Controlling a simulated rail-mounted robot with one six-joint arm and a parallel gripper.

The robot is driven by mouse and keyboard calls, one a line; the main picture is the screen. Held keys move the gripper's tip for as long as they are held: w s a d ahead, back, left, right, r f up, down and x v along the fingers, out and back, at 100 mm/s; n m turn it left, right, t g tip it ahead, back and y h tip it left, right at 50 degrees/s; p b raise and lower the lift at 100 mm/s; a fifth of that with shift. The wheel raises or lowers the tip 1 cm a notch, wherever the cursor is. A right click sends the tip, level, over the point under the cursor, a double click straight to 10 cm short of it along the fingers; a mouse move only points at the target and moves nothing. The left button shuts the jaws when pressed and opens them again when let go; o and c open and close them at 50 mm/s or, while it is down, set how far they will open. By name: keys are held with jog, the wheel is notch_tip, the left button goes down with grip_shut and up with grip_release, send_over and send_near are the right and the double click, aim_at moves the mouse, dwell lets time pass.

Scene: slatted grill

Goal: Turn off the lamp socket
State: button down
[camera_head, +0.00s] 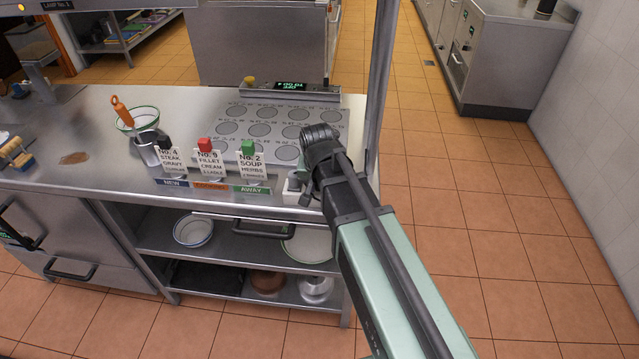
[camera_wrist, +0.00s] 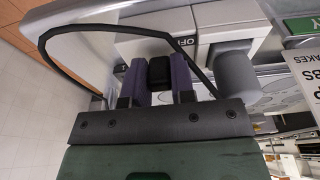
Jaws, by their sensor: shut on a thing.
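In the wrist view, my gripper (camera_wrist: 154,84) has its two purple fingers on either side of a small black piece (camera_wrist: 160,72) in front of the white lamp socket (camera_wrist: 140,48). The fingers are closed on this piece; I cannot tell whether it is a plug or a switch part. A label reading OFF (camera_wrist: 185,42) is just right of the fingers, on a white box with a grey round part (camera_wrist: 238,74). A black cable loops around the fingers. In the head view, the white housings (camera_head: 293,190) sit at the counter's right end, and my arm hides the fingertips.
Three cards, No. 4 (camera_head: 169,160), No. 9 (camera_head: 210,164) and No. 2 (camera_head: 250,162), stand left of the socket on the steel counter (camera_head: 95,125). A metal post (camera_head: 378,85) rises at the counter's right end. The tiled floor to the right is clear.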

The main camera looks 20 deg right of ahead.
jog(key=shift+s+t, duration=0.1)
jog(key=shift+t, duration=0.3)
jog(key=c, duration=1)
grip_release()
jog(key=shift+o, duration=0.2)
jog(key=p+v, duration=1)
jog(key=shift+a+r, duration=0.15)
jog(key=shift+r, duration=0.2)
